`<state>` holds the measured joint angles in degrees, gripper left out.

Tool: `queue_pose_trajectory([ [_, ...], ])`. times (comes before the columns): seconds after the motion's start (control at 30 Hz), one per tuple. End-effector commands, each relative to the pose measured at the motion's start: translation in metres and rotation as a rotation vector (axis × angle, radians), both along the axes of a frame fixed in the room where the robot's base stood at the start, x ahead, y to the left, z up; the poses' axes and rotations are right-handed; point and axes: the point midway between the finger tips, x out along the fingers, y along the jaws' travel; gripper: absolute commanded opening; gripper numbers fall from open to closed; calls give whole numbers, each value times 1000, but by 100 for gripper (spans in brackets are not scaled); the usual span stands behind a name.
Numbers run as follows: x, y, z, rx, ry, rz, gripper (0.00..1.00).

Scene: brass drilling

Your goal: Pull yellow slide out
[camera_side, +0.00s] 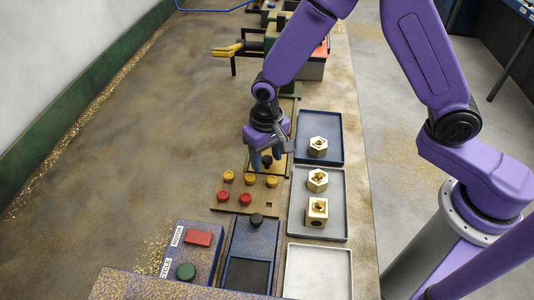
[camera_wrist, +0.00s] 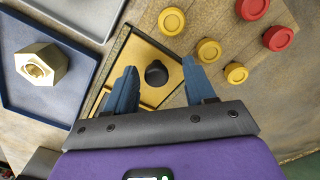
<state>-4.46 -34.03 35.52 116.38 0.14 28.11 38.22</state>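The yellow slide (camera_wrist: 140,53) is a flat yellow plate in a dark frame, with a round black knob (camera_wrist: 156,73) standing on it. In the side view the slide (camera_side: 283,166) is partly hidden by my gripper (camera_side: 265,162), which points down over it. In the wrist view my gripper (camera_wrist: 160,67) is open. Its two blue fingers are on either side of the knob with gaps to it, and nothing is held. I cannot tell whether the fingertips are down to the knob's height.
A board with yellow buttons (camera_wrist: 171,21) and red buttons (camera_wrist: 278,38) is beside the slide. A blue tray (camera_side: 335,150) and grey tray (camera_side: 300,214) hold brass parts; an empty tray (camera_side: 318,275) is nearer. A control box (camera_side: 205,262) and another black knob (camera_side: 256,219) are in front.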

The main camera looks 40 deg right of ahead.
Motion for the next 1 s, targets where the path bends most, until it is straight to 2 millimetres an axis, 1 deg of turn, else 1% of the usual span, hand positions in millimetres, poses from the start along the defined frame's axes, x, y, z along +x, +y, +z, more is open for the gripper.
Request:
queue_pose_trajectory([
  [0.17,1,-1,2,0,-1,-2,54],
  [0.27,2,-1,8,1,-3,-2,54],
  [0.37,2,-1,21,2,-5,-2,54],
  [0.57,2,0,60,4,-7,-1,54],
  [0.9,2,0,131,4,-6,0,54],
  [1.0,1,0,148,3,-4,0,54],
])
